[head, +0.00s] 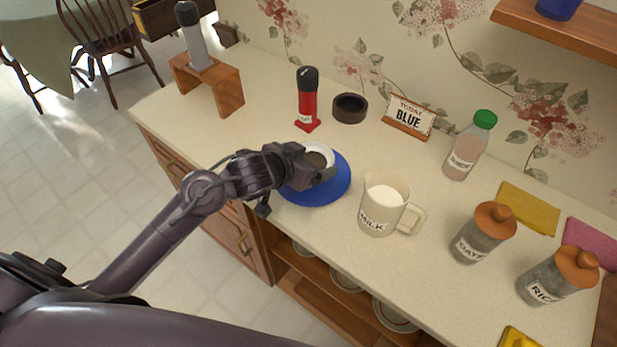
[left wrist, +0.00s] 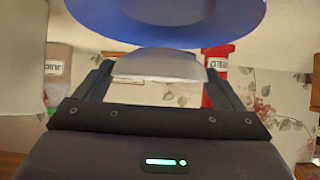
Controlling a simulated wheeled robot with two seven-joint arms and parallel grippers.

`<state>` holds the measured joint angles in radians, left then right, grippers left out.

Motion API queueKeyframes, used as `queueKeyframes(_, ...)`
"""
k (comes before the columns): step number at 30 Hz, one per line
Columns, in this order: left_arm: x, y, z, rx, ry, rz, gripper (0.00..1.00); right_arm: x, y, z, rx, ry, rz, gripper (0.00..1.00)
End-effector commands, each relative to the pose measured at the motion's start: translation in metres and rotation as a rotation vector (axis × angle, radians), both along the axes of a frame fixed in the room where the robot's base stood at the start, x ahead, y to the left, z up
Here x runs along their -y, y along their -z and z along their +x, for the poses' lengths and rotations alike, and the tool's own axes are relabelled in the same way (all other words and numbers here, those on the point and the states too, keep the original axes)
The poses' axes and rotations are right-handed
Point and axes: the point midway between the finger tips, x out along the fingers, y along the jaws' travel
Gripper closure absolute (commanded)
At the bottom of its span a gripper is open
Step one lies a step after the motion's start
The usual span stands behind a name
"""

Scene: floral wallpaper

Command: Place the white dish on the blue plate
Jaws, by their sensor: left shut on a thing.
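The white dish (head: 322,149) is mostly hidden behind my left gripper in the head view; its white rim shows. My left gripper (head: 319,166) is shut on it, over the blue plate. In the left wrist view the dish (left wrist: 158,65) sits between the two fingers, close to the underside of the picture's blue plate (left wrist: 170,28). The blue plate (head: 318,195) lies on the counter in the head view, partly covered by the gripper. I cannot tell whether dish and plate touch. My right gripper is not in view.
A milk jug (head: 384,207) stands just right of the plate. A red bottle (head: 307,100) and a dark round bowl (head: 349,108) stand behind it. A sign (head: 408,117) reads "TODAY BLUE". A juice bottle (head: 468,146) and two labelled jars stand farther right.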

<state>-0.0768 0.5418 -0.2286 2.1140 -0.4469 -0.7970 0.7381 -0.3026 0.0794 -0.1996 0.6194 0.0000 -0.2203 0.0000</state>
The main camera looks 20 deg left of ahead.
Motion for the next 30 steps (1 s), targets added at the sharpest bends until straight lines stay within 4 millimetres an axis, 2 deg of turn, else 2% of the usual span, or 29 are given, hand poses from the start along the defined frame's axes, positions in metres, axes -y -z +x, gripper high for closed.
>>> queueKeyframes(12, 0.000, 0.047, 0.000, 0.001, -0.001, -0.001, 0.33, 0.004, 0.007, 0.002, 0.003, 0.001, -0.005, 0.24)
queueKeyframes(24, 0.000, 0.052, 0.000, 0.001, 0.000, 0.000, 0.33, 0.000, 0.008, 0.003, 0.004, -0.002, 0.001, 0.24)
queueKeyframes(25, 0.000, 0.053, 0.000, 0.000, 0.001, 0.001, 0.09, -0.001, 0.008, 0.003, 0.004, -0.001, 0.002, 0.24)
queueKeyframes(27, 0.000, 0.052, 0.000, 0.000, 0.001, 0.001, 0.00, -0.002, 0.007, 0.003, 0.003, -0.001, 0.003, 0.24)
queueKeyframes(30, 0.000, 0.052, 0.000, 0.000, 0.001, 0.001, 0.00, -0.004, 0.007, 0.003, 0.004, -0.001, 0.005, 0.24)
